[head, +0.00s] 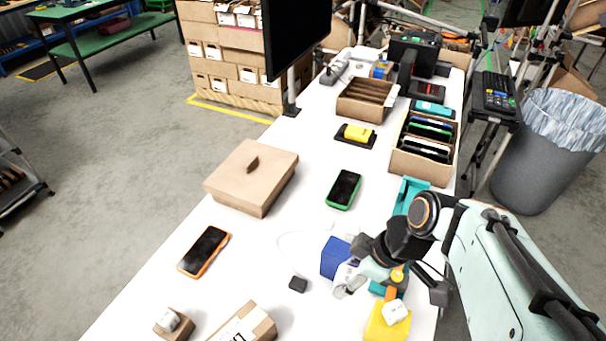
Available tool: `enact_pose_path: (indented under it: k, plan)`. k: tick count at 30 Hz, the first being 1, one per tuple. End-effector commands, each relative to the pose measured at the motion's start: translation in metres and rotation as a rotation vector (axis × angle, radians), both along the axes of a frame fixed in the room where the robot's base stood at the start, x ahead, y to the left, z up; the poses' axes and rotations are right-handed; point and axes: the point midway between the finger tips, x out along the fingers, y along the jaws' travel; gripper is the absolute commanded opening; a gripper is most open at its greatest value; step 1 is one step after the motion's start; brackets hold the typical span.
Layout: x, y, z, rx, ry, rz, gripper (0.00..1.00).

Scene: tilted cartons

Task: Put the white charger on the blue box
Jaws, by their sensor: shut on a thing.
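The white charger (397,311) is a small white block low at the right. It shows against the top of a yellow box (386,326); I cannot tell whether it touches it. My gripper (394,297) points down there and is shut on the charger; its contact with it is hard to make out. The blue box (335,257) stands on the table just to the left of my gripper, which partly hides it.
A black plug (298,284) with a thin white cable lies left of the blue box. Open cartons (395,165) are at the back.

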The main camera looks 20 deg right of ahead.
Motion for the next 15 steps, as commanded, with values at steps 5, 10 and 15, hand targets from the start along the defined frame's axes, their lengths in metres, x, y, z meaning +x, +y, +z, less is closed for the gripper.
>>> enact_pose_path:
  k: [5,10,15]
  plan:
    - [0.007,-0.019,0.007,0.003,0.004,-0.066,0.0]
    - [0.047,-0.034,-0.013,0.005,0.007,-0.067,0.0]
    - [0.09,-0.049,-0.039,0.006,0.006,-0.067,0.0]
